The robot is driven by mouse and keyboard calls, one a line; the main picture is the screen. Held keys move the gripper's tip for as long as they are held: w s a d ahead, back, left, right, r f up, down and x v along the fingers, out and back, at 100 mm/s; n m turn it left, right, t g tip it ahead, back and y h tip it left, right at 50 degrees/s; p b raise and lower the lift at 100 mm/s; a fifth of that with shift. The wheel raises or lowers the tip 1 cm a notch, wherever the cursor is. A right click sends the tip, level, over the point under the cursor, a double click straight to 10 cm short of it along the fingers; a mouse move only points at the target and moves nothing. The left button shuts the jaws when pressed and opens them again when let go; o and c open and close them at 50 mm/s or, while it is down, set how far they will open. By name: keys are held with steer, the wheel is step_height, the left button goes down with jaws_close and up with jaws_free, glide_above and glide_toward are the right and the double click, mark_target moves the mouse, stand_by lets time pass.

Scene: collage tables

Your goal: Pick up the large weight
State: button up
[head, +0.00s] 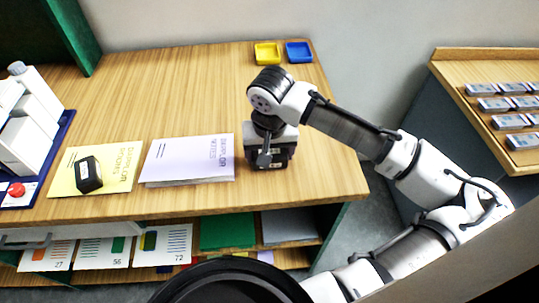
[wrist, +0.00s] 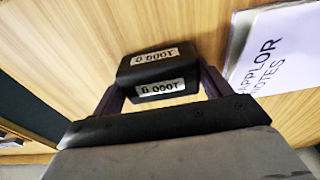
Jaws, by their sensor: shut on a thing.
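The large weight is a black block with white "1000 g" labels (wrist: 157,72), seen in the wrist view between the two fingers of my gripper (wrist: 163,88). The fingers are shut on its sides. In the head view my gripper (head: 268,158) is low over the right part of the wooden table, pointing down, and hides most of the weight. I cannot tell whether the weight touches the tabletop. A smaller black block with a white label (head: 88,175) lies on the yellow booklet.
The yellow booklet (head: 120,160) and a lilac notes booklet (head: 190,158) lie left of my gripper. Yellow (head: 266,54) and blue (head: 298,52) trays stand at the table's back. A white device (head: 35,115) stands at the left. The table's middle (head: 170,95) is clear.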

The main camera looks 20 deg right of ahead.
mark_target(270, 151)
steer(key=c, duration=0.4)
steer(key=shift+r, duration=0.1)
step_height(270, 151, up, 20)
steer(key=b, duration=0.2)
